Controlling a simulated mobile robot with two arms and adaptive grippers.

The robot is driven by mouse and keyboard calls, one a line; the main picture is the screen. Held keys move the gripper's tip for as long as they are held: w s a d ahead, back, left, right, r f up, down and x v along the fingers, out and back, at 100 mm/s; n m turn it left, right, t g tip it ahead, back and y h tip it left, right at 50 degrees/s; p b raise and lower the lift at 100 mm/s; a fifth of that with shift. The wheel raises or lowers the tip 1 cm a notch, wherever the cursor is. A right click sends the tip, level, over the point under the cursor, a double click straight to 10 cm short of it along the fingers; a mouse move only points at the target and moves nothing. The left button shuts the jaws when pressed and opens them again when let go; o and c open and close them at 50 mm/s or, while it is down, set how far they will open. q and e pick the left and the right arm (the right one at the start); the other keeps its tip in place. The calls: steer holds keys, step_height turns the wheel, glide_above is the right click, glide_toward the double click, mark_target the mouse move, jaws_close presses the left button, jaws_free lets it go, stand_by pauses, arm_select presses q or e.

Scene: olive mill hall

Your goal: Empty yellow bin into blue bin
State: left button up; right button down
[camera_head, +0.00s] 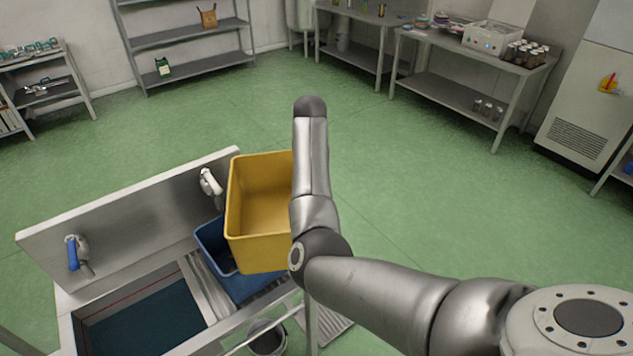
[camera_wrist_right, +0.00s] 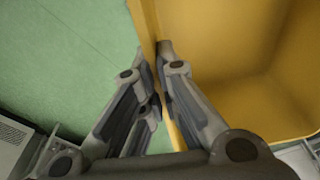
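The yellow bin (camera_head: 263,202) is in the head view, above and overlapping the blue bin (camera_head: 240,283). The visible part of its inside looks bare; my right arm hides its right side. I cannot tell how far it is tilted. The blue bin sits low at the right part of the sink, mostly covered by the yellow bin. Its contents are hidden. In the right wrist view, my right gripper (camera_wrist_right: 158,75) has its fingers on both sides of the yellow bin's wall (camera_wrist_right: 225,40), shut on it. In the head view the right fingers are hidden. My left gripper is not in view.
A metal sink with a backsplash (camera_head: 130,215) and two taps, one with a blue handle (camera_head: 72,254), stands at the lower left. A bucket (camera_head: 266,338) is below. Shelves and laboratory tables line the far walls. The green floor between is clear.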

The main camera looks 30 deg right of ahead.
steer(key=shift+a+r, duration=0.15)
steer(key=shift+r, duration=2.25)
steer(key=shift+w+a, duration=0.1)
